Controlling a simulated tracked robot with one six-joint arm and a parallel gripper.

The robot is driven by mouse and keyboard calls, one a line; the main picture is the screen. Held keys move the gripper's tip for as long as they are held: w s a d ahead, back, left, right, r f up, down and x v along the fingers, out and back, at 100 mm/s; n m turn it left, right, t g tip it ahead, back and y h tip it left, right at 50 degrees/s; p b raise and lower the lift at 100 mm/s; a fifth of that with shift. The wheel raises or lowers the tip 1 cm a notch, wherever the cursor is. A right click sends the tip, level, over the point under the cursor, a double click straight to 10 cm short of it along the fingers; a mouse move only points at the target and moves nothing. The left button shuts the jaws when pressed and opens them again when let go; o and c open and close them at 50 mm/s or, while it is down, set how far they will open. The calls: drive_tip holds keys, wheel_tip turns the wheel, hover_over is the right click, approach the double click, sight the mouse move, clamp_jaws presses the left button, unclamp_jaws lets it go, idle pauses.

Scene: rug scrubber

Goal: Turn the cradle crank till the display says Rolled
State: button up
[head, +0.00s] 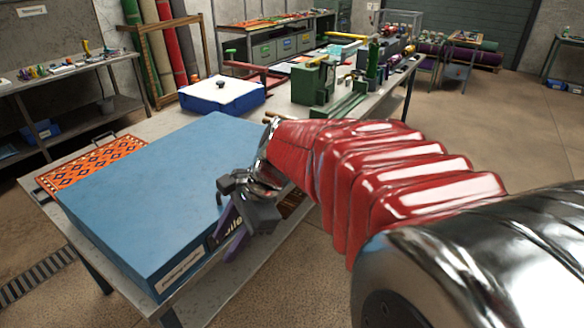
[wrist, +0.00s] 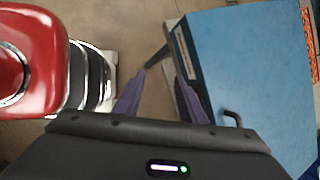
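The large blue box-like unit (head: 150,190) sits on the grey bench and has a white label (head: 183,271) on its front side. A dark panel with white letters (head: 234,227), partly readable as "olle", shows behind my gripper (head: 238,222) at the unit's right end. My gripper hides part of this panel. In the wrist view, the purple fingers of my gripper (wrist: 160,76) are apart with a gap between them. A dark bar (wrist: 157,56) shows at the fingertips. I cannot tell if it is the crank, or if the fingers touch it. The blue unit (wrist: 250,70) lies right of the fingers.
An orange patterned rug (head: 95,165) lies at the unit's far left. A blue and white box (head: 222,95) and a green machine (head: 314,82) stand further back on benches. Rolled rugs (head: 168,45) lean in a rack. Open floor (head: 480,130) lies to the right.

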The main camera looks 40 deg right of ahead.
drive_tip(key=s+a+r+n+t+h, duration=0.2)
drive_tip(key=s+n+h, duration=0.3)
drive_tip(key=s+n, duration=0.5)
drive_tip(key=n, duration=0.8)
drive_tip(key=shift+s+a+n+t, duration=0.3)
drive_tip(key=shift+a+n, duration=0.1)
drive_tip(key=shift+r, duration=0.1)
drive_tip(key=shift+c, duration=0.7)
drive_tip(key=shift+a, duration=0.1)
